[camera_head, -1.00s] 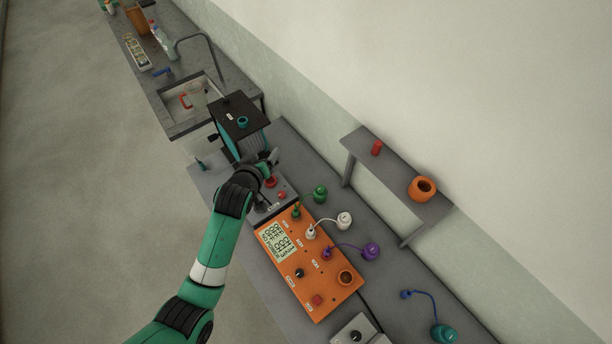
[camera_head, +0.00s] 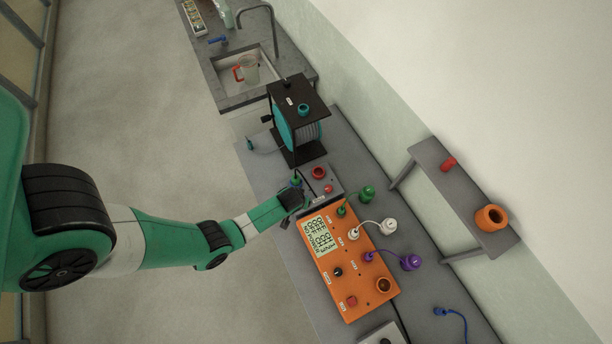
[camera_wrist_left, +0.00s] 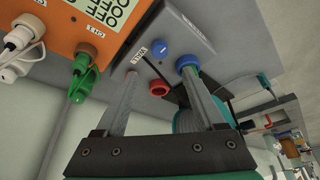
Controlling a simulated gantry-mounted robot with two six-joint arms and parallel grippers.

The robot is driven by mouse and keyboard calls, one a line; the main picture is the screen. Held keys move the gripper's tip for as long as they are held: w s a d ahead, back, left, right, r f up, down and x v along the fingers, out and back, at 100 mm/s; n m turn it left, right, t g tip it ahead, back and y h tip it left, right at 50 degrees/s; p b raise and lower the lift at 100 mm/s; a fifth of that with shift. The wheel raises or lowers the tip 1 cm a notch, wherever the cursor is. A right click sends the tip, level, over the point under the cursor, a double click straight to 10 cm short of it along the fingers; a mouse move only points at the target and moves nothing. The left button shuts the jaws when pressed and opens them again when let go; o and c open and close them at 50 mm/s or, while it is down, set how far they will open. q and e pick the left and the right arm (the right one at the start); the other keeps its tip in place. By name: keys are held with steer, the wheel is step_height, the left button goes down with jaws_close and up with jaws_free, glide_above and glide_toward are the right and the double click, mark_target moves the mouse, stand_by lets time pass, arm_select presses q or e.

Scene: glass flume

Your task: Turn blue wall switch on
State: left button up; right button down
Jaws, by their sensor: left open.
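No blue switch on a wall can be made out. A grey box (camera_head: 334,184) on the bench carries coloured controls. In the left wrist view it has a flat round blue button (camera_wrist_left: 162,47) and a blue ring-topped knob (camera_wrist_left: 188,62), with a red knob (camera_wrist_left: 158,88) close by. My left gripper (camera_wrist_left: 158,74) is open and empty, fingers toward the box. Its right finger overlaps the blue ring-topped knob in that view; contact cannot be told. In the head view my left gripper (camera_head: 292,198) is at the box's left side, its fingertips unclear. My right gripper is not in view.
An orange meter box (camera_head: 345,275) with plugged cables adjoins the grey box. A black-framed reel (camera_head: 298,125) stands behind it. A sink with a jug (camera_head: 250,70) is farther back. A wall shelf (camera_head: 455,190) holds an orange ring and a red item.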

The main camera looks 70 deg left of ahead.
arm_select(q)
steer(key=b+x, duration=0.7)
steer(key=x, duration=0.4)
steer(key=shift+a+f, duration=0.1)
steer(key=shift+f, duration=0.05)
steer(key=shift+w, duration=0.1)
jaws_close()
